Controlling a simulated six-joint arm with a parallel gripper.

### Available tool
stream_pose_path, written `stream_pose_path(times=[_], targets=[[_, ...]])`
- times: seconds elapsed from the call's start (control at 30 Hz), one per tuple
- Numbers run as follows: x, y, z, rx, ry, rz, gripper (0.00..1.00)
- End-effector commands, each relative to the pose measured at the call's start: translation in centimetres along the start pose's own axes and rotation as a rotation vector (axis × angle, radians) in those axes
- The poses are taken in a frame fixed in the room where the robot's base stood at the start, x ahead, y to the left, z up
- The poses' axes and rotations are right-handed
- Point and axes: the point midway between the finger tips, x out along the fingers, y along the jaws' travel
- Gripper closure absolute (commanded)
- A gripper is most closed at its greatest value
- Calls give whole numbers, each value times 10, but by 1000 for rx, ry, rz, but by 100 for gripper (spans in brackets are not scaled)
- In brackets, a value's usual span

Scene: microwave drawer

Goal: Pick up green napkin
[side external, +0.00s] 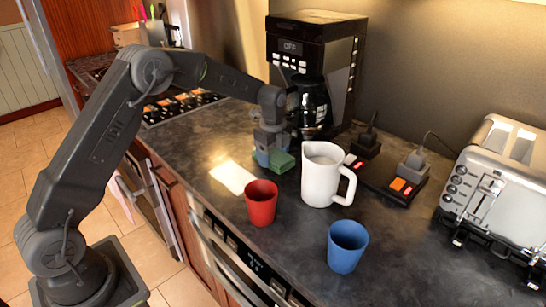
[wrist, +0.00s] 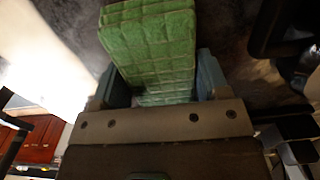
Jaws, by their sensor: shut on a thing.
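The green napkin (side external: 281,161) is a folded, quilted block just above or at the dark countertop, left of the white pitcher in the side view. It fills the upper middle of the wrist view (wrist: 150,45). My gripper (side external: 265,160) is shut on it, with one finger on each side of the napkin in the wrist view (wrist: 168,88). The napkin's lower end is hidden behind the gripper body. I cannot tell for sure whether the napkin still touches the counter.
A white pitcher (side external: 321,178) stands close to the right of the napkin, and a red cup (side external: 261,205) stands in front. A blue cup (side external: 346,248), a toaster (side external: 505,190), a power strip (side external: 400,185) and a coffee maker (side external: 300,60) share the counter (side external: 300,240).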

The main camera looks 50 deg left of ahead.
Motion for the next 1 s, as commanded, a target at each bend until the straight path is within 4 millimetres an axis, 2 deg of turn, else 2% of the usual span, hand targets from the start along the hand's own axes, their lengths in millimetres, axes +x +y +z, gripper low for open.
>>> stream_pose_path(times=[0.27, 0.5, 0.8, 1.0], targets=[[-10, 0, 0, 0, 0, -2, 54], [-46, 1, 3, -2, -1, -4, 54], [-84, 40, 60, -5, -1, -3, 54], [-102, 57, 86, -3, 0, -1, 54]])
